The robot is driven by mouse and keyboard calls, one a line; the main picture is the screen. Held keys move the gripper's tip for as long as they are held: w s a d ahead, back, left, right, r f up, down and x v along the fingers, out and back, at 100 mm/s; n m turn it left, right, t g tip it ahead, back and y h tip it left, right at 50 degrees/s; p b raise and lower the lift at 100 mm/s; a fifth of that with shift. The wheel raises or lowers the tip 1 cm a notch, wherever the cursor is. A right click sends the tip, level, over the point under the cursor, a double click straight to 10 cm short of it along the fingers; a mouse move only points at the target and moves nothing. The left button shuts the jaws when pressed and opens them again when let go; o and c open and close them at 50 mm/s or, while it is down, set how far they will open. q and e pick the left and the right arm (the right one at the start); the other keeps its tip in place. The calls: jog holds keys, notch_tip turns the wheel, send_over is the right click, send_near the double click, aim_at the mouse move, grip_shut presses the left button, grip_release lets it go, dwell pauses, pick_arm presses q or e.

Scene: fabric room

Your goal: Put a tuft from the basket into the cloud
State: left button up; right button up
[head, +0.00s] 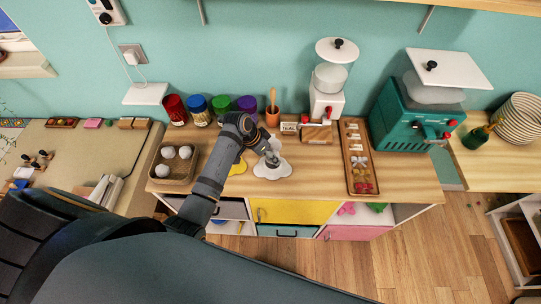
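A woven basket (172,180) stands at the left end of the wooden counter, with white round tufts (185,152) inside it. A white, flat, cloud-shaped piece (284,170) lies on the counter right of the basket, in front of the pot with the wooden tool. My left arm reaches in over the counter. Its gripper (272,157) is directly over the cloud and hides part of it. The fingers are too small to show whether they are open or hold a tuft. My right gripper is not in view.
Colored jars (198,110) and a terracotta pot (272,117) stand along the back. A long wooden tray (357,155) lies to the right, with free counter between it and the cloud.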

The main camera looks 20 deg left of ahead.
pick_arm(q)
jog(key=o, duration=0.6)
jog(key=shift+o, duration=0.6)
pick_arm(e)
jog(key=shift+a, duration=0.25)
pick_arm(q)
jog(key=shift+a+r, duration=0.15)
jog(key=shift+r, duration=0.15)
jog(key=v, duration=1.1)
jog(key=shift+r, duration=0.2)
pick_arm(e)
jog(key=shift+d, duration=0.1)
